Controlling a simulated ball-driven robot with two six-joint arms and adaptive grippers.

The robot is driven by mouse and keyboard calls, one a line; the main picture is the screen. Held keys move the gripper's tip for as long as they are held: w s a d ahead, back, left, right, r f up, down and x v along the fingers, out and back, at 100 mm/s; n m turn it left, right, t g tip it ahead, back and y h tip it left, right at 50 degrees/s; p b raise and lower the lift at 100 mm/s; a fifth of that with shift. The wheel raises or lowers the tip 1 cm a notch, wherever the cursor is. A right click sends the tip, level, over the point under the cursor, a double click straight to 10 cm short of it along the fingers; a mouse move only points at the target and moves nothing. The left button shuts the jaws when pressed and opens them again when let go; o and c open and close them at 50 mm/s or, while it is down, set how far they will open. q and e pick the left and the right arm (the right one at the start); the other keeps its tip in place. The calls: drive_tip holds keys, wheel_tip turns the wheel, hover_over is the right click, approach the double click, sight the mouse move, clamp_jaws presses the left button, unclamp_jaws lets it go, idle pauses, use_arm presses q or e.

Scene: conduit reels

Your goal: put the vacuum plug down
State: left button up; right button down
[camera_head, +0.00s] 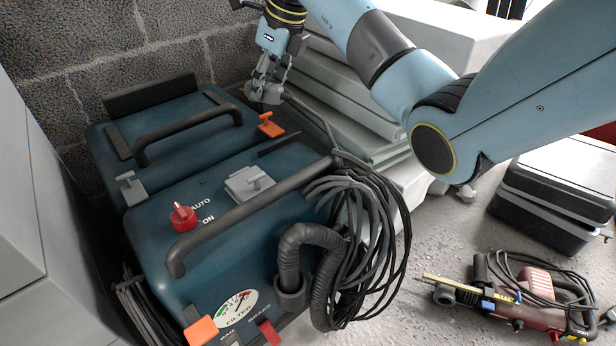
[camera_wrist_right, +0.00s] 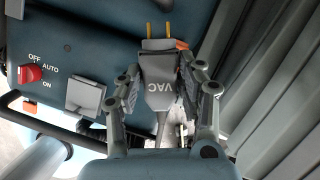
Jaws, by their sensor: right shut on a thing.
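The vacuum plug (camera_wrist_right: 163,92) is a grey plug marked VAC with two brass-coloured pins. My right gripper (camera_wrist_right: 158,72) is shut on it, one finger on each side, with the pins pointing away from the wrist. In the head view the right gripper (camera_head: 268,80) hangs over the back right part of the blue vacuum machine, with the plug (camera_head: 262,95) at its fingertips. A dark cable trails from the plug toward the machine's handle. I cannot tell whether the plug touches the machine's top. My left gripper is not in view.
The blue vacuum machine (camera_head: 142,225) has black handles, a red knob (camera_head: 183,216), a grey lidded socket (camera_head: 249,183) and coiled cables (camera_head: 372,235) on its right. Grey stacked panels (camera_head: 345,110) stand beside the gripper. A black case (camera_head: 560,195) and red power tool (camera_head: 530,300) lie right.

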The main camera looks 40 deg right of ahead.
drive_tip(key=s+f, duration=0.1)
drive_tip(key=s, duration=0.2)
drive_tip(key=s+f+b, duration=0.1)
drive_tip(key=s+f, duration=0.1)
drive_tip(key=s, duration=0.2)
drive_tip(key=s+f+b, duration=0.1)
drive_tip(key=s+f, duration=0.1)
drive_tip(key=s, duration=0.1)
drive_tip(key=shift+s+d+f, duration=0.25)
drive_tip(key=shift+d, duration=0.1)
drive_tip(key=s+f, duration=0.1)
drive_tip(key=s+f+b, duration=0.1)
drive_tip(key=s, duration=0.1)
drive_tip(key=shift+d, duration=0.1)
drive_tip(key=shift+s+f, duration=0.1)
drive_tip(key=shift+f, duration=0.1)
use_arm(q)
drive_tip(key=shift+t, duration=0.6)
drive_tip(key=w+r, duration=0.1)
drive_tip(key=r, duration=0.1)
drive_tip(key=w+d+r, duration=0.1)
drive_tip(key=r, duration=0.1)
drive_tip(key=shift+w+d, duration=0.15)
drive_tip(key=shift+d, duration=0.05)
use_arm(e)
drive_tip(key=shift+r, duration=0.1)
